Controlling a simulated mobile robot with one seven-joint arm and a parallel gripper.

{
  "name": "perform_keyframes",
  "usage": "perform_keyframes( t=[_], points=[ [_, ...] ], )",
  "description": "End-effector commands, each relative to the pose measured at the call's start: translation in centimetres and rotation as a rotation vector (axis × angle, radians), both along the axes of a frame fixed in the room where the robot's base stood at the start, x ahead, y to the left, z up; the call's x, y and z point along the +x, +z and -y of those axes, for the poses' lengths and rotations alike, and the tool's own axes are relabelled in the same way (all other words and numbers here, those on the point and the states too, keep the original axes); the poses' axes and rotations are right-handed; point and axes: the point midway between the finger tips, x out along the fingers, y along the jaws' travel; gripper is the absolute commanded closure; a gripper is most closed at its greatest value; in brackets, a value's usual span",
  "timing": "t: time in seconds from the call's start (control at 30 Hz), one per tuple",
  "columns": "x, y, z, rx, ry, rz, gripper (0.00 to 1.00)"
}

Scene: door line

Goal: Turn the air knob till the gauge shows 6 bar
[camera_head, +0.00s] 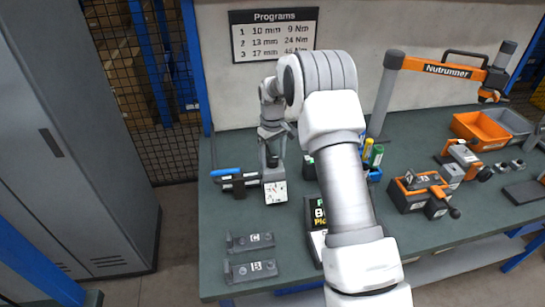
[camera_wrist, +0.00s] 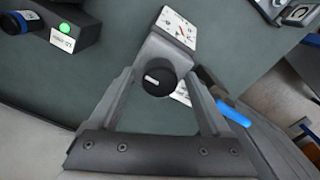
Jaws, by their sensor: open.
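The air knob (camera_wrist: 158,77) is black and round with a white mark, and sits on a grey block in the wrist view. The gauge (camera_wrist: 178,28) is a white square face with a red needle on the same block; its reading is too small to tell. In the head view the gauge (camera_head: 275,192) faces forward at the bench's left side, and the knob is hard to make out behind it. My gripper (camera_wrist: 163,80) is open, with its two fingers on either side of the knob; I cannot tell whether they touch it. My gripper also shows in the head view (camera_head: 270,152) above the gauge unit.
Brackets (camera_head: 250,256) marked C and B lie at the front left of the green bench (camera_head: 285,225). A dark box with a green button (camera_wrist: 70,28) is near in the wrist view.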

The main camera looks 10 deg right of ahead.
Motion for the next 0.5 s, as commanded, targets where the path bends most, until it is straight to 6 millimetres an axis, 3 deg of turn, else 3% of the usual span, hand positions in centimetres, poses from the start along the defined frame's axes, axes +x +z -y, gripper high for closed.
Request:
perform_keyframes(
  t=[0.07,0.5],
  points=[
    [0.00,0.01,0.00,0.000,0.000,0.000,0.22],
    [0.00,0.04,0.00,0.000,0.000,0.000,1.00]
  ],
)
